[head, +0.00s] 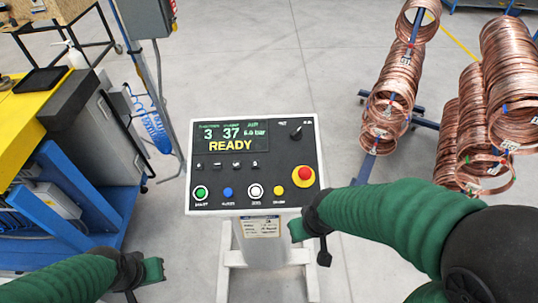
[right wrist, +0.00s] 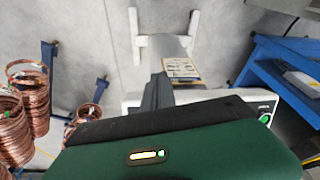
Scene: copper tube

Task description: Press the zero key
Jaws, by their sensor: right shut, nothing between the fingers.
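The control panel (head: 217,176) stands upright on a white pedestal, with a display reading READY. Along its bottom row are a green button (head: 201,192), a blue button (head: 228,192), a white button (head: 256,191) and a yellow button (head: 279,190). The small label under the white one looks like ZERO but is blurred. My right gripper (head: 296,231) is shut and empty, just below the panel's lower right edge, apart from the buttons. In the right wrist view its dark fingers (right wrist: 158,92) partly hide the panel. My left gripper (head: 153,270) is low at the left, away from the panel.
A red emergency knob (head: 304,174) sits on the panel's right side, with a black switch (head: 296,132) above it. Copper coils (head: 393,85) hang on blue racks at the right. A yellow-topped blue workbench (head: 40,118) stands at the left. The floor between is clear.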

